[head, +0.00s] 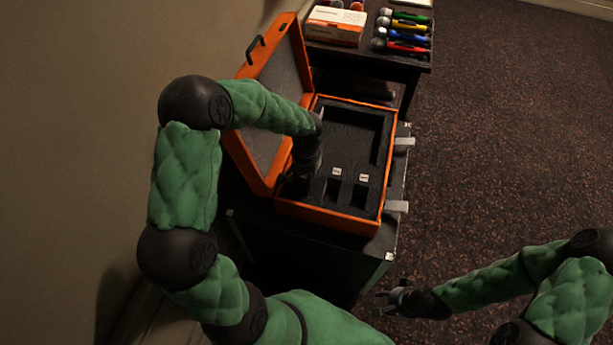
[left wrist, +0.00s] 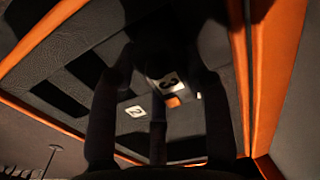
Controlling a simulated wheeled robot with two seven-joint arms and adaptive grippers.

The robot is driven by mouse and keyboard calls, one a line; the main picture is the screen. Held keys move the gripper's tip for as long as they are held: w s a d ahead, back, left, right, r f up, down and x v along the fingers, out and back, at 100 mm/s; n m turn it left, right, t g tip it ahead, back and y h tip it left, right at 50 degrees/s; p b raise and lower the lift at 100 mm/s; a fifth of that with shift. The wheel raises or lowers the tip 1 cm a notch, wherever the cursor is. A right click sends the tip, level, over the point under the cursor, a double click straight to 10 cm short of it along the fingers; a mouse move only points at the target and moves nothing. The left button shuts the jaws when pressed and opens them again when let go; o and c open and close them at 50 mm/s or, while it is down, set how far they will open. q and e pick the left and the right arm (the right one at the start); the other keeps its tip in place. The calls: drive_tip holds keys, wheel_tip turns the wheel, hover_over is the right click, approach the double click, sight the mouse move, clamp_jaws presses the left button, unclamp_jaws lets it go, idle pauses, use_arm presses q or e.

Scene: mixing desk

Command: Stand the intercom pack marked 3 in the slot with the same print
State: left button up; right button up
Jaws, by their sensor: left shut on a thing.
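My left gripper (head: 297,184) is low over the left part of the foam insert (head: 350,112) in the orange case (head: 335,216). In the left wrist view its fingers (left wrist: 160,85) are shut around a dark pack (left wrist: 152,60) with a white label reading 3 (left wrist: 168,83) and an orange patch. The pack's lower end and the slot under it are hidden, so I cannot tell whether it is inside. A slot print reading 2 (left wrist: 135,111) shows beside it. Two slots with white prints (head: 336,171) lie to the gripper's right. My right gripper (head: 392,298) seems open and empty.
The case's open lid (head: 272,150) stands along the left, close to my left arm. A larger empty recess (head: 352,130) is at the case's back. Behind is a dark table (head: 365,54) with a white and orange box (head: 335,27) and several coloured handled items (head: 408,33). The carpet at right is clear.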

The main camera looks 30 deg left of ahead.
use_arm(q)
drive_tip(key=o, duration=1.5)
drive_tip(key=shift+f, duration=0.1)
wheel_tip(320, 180, up, 12)
